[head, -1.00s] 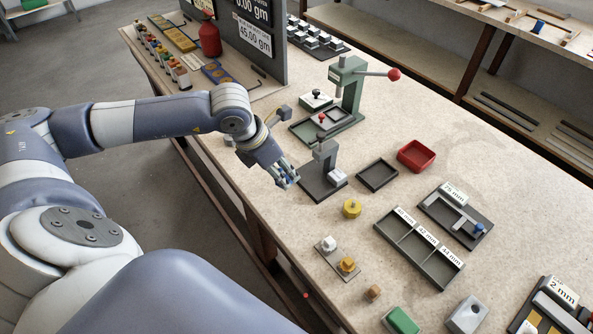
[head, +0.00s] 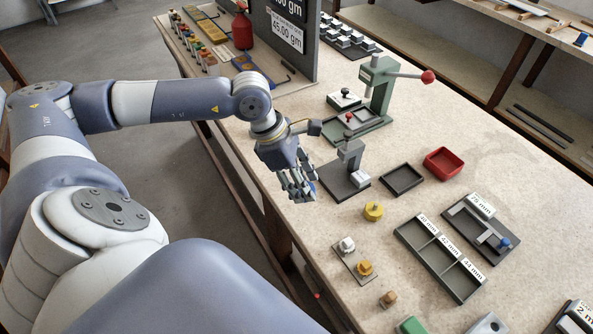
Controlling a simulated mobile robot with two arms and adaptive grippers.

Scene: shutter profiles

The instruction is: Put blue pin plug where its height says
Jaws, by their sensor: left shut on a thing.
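My left gripper (head: 303,194) is shut on a small blue thing (head: 313,187), probably the blue pin plug; the fingers hide most of it. It hangs fingers down near the table's front edge, just left of a grey post gauge (head: 350,158) on a dark base. A three-compartment tray (head: 462,291) stands to the right, with labels reading about 40 mm, 42 mm and 44 mm; its compartments look empty. A second blue piece (head: 504,244) sits at the end of a dark fixture (head: 482,250) labelled 75 mm. My right gripper is not in view.
A yellow plug (head: 373,211) and a small plate with white and yellow pieces (head: 364,268) stand between gripper and tray. Behind are an empty dark tray (head: 402,191), a red bin (head: 443,163) and a green press (head: 380,85). The table's right back is clear.

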